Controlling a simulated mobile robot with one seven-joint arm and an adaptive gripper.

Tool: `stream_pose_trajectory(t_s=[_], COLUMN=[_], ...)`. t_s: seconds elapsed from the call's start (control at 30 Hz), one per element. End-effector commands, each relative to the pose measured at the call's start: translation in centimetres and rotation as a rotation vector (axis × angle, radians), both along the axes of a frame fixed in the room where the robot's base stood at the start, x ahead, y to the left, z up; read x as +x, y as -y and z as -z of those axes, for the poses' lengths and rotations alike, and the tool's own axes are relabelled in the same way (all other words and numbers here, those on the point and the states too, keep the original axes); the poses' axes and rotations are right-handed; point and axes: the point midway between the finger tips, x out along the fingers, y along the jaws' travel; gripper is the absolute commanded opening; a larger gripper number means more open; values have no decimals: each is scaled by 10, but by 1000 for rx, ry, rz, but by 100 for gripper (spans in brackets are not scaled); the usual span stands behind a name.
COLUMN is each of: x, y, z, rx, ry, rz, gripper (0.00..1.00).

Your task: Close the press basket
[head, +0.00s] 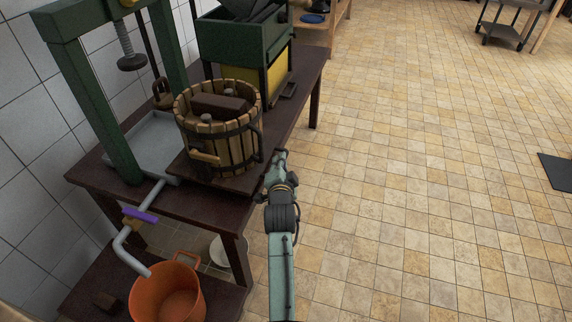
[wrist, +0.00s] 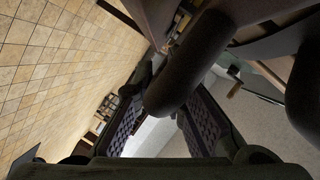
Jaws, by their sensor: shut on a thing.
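The press basket (head: 238,155) is a round tub of wooden slats with dark metal bands. It stands on a dark board on the table, with a dark wooden block (head: 220,106) in its top. A light wooden handle (head: 205,158) sticks out at its front left. My gripper (head: 279,156) is at the right of the basket, beside the table edge, small in the head view. In the wrist view my gripper's two padded fingers (wrist: 162,122) are shut on a dark rounded bar (wrist: 190,65). I cannot tell for sure which part of the basket this bar is.
The green press frame (head: 98,95) with its screw stands left of the basket, by a grey tray (head: 150,140). A green and yellow crusher (head: 245,40) stands behind. An orange bucket (head: 165,295) sits low in front.

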Motion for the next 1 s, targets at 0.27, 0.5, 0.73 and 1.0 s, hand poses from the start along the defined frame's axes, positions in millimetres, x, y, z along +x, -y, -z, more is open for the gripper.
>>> stream_pose_trajectory(t_s=[0.27, 0.5, 0.73, 1.0], x=[20, 39, 54, 63], y=[-64, -124, -169, -198], z=[1, 3, 2, 0], rx=[-1, 2, 1, 1], ry=[6, 7, 7, 3], rz=[-12, -11, -10, -6], gripper=[0, 0, 0, 0])
